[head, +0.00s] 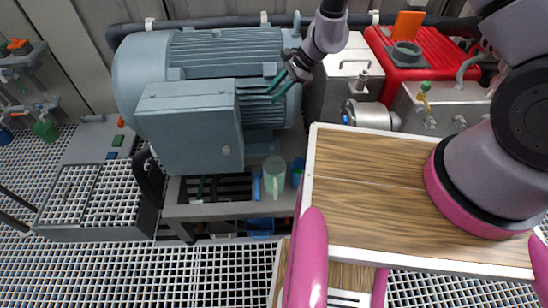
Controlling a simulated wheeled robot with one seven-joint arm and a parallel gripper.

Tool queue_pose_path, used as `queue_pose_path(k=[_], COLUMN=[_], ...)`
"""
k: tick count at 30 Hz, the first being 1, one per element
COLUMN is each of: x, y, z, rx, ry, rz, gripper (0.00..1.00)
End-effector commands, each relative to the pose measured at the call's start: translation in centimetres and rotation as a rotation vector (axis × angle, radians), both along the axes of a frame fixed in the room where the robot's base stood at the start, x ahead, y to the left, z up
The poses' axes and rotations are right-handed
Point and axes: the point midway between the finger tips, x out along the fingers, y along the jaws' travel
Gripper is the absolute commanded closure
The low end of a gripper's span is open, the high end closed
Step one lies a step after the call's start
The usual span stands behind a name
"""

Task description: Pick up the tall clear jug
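A tall, pale see-through jug (273,172) with a greenish tint stands in the head view, below the right end of the big grey-blue motor. It is at the right of a low grey frame. My gripper (270,92) is up in front of the motor's right end, above the jug and apart from it. Its thin teal fingers point left and look spread, with nothing seen between them. The jug's far side is hidden.
A blue vessel (297,171) stands close right of the jug. The motor (190,127) overhangs behind. A wooden-topped surface (375,190) fills the right side, near the jug. A red box (425,57) stands at the back right. Grating floor (110,272) is open at front left.

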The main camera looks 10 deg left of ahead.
Motion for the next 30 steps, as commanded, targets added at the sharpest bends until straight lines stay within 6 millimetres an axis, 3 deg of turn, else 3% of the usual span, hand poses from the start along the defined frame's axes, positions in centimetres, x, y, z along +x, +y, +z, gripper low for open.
queue_pose_path(k=[1,6,9,12,18,30], x=[-1.6,-6.1,-8.5,-10.4,-12.2,-13.0], y=[0.1,-1.1,-2.7,-4.3,-5.9,-4.2], z=[-3.9,-14.9,-20.1,-23.8,-27.4,-32.4], rx=[-0.035,-0.143,-0.205,-0.253,-0.299,-0.302], ry=[0.032,0.091,0.108,0.115,0.116,0.117], rz=[-0.013,-0.082,-0.113,-0.136,-0.157,-0.16], gripper=[0.68,0.68,0.68,0.68,0.68,0.68])
